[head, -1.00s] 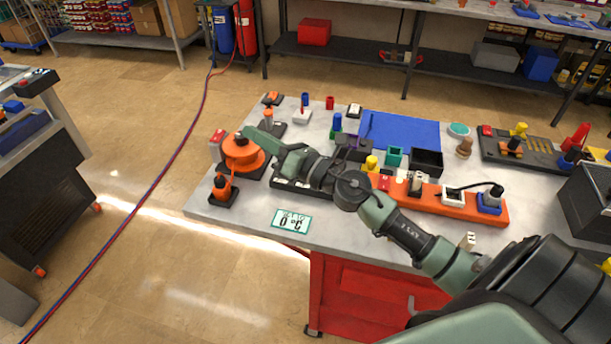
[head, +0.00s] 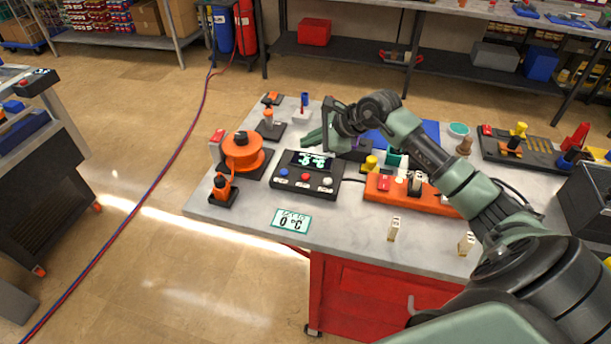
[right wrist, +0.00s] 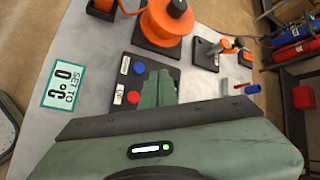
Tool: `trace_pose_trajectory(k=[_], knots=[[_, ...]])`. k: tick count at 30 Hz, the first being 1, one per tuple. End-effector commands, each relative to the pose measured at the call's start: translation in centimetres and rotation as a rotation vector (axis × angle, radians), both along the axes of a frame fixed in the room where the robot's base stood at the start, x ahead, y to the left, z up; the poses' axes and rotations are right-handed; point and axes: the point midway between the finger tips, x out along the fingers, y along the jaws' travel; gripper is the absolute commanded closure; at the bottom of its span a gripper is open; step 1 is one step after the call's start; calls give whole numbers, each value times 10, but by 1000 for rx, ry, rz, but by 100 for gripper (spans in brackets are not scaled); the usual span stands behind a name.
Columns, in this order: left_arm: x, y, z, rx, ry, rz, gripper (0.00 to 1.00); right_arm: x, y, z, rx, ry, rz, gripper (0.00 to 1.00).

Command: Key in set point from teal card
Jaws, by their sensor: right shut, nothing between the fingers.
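My right gripper (head: 307,138) is shut and empty, above the back of the box. In the right wrist view its fingers (right wrist: 158,78) hide part of the box. My left gripper is not in view.
An orange round device (head: 243,152) stands left of the box, with an orange-and-black piece (head: 222,188) in front. Two small pale blocks (head: 394,229) stand near the front edge. The front tabletop around the card is mostly clear.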

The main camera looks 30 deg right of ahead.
Motion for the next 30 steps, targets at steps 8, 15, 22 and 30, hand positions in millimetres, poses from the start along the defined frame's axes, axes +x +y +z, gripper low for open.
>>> trace_pose_trajectory(k=[8, 15, 22, 30], knots=[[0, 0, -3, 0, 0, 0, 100, 0, 1, -8, 5, 1, 0, 100], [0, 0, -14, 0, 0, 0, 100, 0, 1, -34, 6, 2, -1, 100], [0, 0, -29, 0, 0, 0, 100, 0, 1, -68, 6, 1, -1, 100], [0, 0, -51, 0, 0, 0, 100, 0, 1, -89, 4, 0, 0, 100]])
